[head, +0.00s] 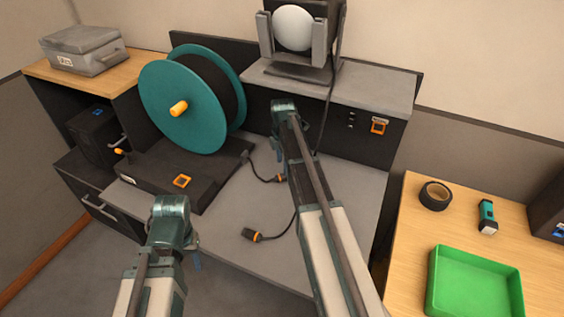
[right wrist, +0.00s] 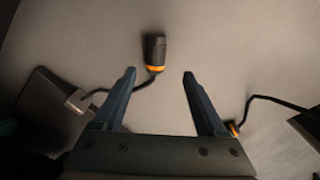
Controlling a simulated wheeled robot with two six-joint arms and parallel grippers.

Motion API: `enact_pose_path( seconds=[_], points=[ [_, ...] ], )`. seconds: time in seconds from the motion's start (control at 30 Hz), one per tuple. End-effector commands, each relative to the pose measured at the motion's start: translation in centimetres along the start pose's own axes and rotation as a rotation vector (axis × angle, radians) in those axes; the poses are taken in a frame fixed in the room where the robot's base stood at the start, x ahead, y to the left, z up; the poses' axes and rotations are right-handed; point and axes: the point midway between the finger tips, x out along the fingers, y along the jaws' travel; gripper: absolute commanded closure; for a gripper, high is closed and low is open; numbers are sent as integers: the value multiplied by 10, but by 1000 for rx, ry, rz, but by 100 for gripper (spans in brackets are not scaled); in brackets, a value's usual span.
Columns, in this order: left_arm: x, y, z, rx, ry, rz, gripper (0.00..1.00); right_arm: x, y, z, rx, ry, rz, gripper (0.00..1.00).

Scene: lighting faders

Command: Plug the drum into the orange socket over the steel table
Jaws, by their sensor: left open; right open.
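The drum (head: 185,105) is a teal cable reel with black cable, standing on a dark base (head: 150,180) on the steel table (head: 225,215). Its lead runs from the base to a black plug with an orange ring (head: 276,179), lying on the table. In the right wrist view this plug (right wrist: 154,48) lies just beyond the fingertips, roughly centred between them. My right gripper (right wrist: 159,74) is open and empty; my arm mostly hides it in the head view. My left gripper (head: 196,260) is open and empty at the table's front. An orange socket (head: 379,127) is on the raised dark panel.
A second black and orange plug (head: 252,235) lies nearer the front edge, on another cable. A lamp (head: 295,30) stands on the grey shelf. Another orange socket (head: 182,181) is on the drum's base. A green tray (head: 475,285) and tape (head: 436,195) are on the wooden table.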

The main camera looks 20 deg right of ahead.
Motion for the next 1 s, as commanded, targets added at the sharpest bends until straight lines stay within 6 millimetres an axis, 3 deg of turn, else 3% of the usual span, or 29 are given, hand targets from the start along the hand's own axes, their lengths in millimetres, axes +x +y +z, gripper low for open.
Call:
enact_pose_path(
  seconds=[0.03,0.23,0.37,0.47,0.7,0.83,1.0],
  points=[
    [-9,-1,0,0,0,0,48,-9,0,0,0,0,0,26],
    [-10,-1,1,0,0,0,48,-10,-1,-1,2,0,0,26],
    [-9,-1,1,0,0,0,48,-9,-15,-25,59,-4,-4,26],
    [-9,-1,0,0,0,0,48,-10,-42,-66,177,-14,-10,26],
    [-9,-1,1,0,0,0,48,-10,-132,-169,580,-57,-9,26],
    [-9,-1,0,0,0,0,48,-10,-183,-207,795,-80,5,26],
    [-9,-1,0,0,0,0,48,-10,-234,-236,1019,-98,29,26]
  ],
)
